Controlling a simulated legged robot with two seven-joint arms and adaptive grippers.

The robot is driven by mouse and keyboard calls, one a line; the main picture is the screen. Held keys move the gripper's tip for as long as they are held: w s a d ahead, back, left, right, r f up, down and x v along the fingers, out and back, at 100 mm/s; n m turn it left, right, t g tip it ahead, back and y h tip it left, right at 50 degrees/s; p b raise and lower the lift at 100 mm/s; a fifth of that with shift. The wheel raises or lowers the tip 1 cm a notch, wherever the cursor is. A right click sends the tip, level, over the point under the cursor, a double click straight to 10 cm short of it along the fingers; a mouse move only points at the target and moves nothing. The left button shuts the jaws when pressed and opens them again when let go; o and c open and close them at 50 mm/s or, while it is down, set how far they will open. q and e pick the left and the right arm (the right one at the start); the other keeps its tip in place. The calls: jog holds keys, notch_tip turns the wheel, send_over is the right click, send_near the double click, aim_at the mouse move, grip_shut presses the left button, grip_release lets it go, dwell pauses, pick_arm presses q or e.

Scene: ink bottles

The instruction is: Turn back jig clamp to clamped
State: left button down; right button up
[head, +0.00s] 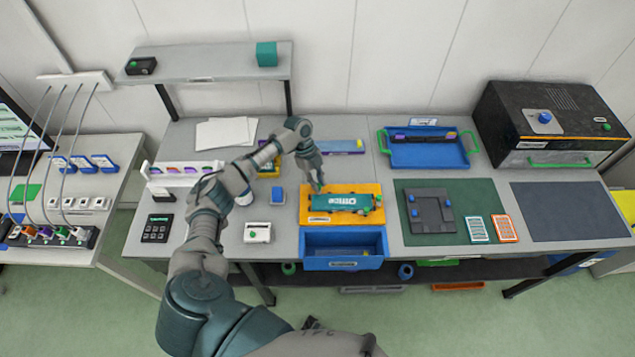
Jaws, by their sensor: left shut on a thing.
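An orange jig (312,218) lies on the grey bench, with a teal cartridge (340,202) marked in white letters across it. Small green knobs (378,198) show at the jig's right end. My left gripper (318,186) points down at the jig's back left corner, just behind the cartridge. It is shut on what appears to be the back jig clamp, which the fingers hide. Which way the clamp is turned cannot be told. My right gripper is not in view.
A blue open bin (343,263) sits directly in front of the jig. A green mat (470,197) with a dark fixture (428,213) lies to the right. A blue tray (428,150) and a black machine (545,120) stand at the back right.

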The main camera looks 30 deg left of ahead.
pick_arm(q)
jog(key=shift+w+r, duration=0.15)
jog(key=c, duration=1.1)
grip_release()
jog(key=shift+o, duration=0.2)
jog(key=shift+a, duration=0.1)
jog(key=v, duration=1.1)
jog(key=shift+a+r, duration=0.25)
jog(key=shift+r, duration=0.05)
